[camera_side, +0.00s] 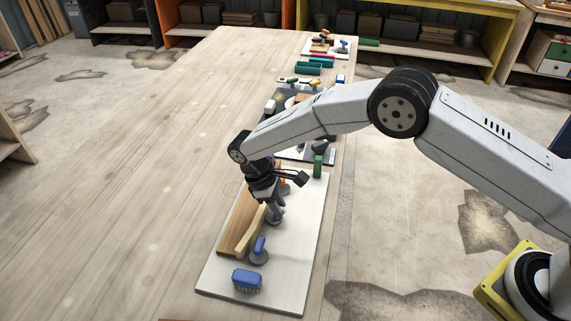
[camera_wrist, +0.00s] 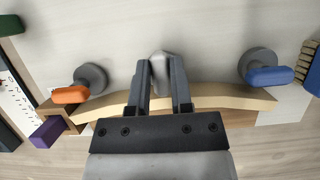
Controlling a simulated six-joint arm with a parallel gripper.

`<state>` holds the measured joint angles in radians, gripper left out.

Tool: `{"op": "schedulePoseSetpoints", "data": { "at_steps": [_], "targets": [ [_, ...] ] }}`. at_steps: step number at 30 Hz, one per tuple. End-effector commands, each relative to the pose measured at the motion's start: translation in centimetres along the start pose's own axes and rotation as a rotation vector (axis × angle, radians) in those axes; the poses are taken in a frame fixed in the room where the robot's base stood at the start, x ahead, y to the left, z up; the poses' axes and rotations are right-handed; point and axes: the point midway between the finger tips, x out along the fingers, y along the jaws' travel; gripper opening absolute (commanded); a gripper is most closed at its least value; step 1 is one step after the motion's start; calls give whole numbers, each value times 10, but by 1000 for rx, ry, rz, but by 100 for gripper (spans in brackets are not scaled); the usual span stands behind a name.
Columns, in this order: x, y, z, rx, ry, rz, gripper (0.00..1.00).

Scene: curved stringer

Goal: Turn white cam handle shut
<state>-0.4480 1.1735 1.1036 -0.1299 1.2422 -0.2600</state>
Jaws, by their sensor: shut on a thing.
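The white cam handle (camera_wrist: 159,74) sits between the two fingers of my gripper (camera_wrist: 160,78) in the wrist view, and the fingers are shut on it. In the side view my gripper (camera_side: 274,207) points down over the white board and hides most of this handle. A curved wooden stringer (camera_side: 251,231) lies along the board; in the wrist view it (camera_wrist: 215,97) passes behind my fingers. A blue cam handle (camera_wrist: 270,76) on a grey round base is at the right, and an orange cam handle (camera_wrist: 70,95) on a similar base is at the left.
The white board (camera_side: 292,260) lies on the long wooden table (camera_side: 130,190). A blue brush (camera_side: 247,280) lies near its front end. A purple block (camera_wrist: 48,132) is at the lower left of the wrist view. A green block (camera_side: 318,166) and other work boards are farther back. The table's left is clear.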

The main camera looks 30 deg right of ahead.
Motion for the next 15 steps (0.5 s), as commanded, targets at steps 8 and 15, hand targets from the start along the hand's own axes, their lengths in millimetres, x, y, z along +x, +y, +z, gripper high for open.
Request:
{"op": "schedulePoseSetpoints", "data": {
  "at_steps": [8, 15],
  "targets": [
    [-1, 0, -1, 5, 4, -2, 0],
    [-1, 0, 0, 4, 3, -2, 41]
  ]
}}
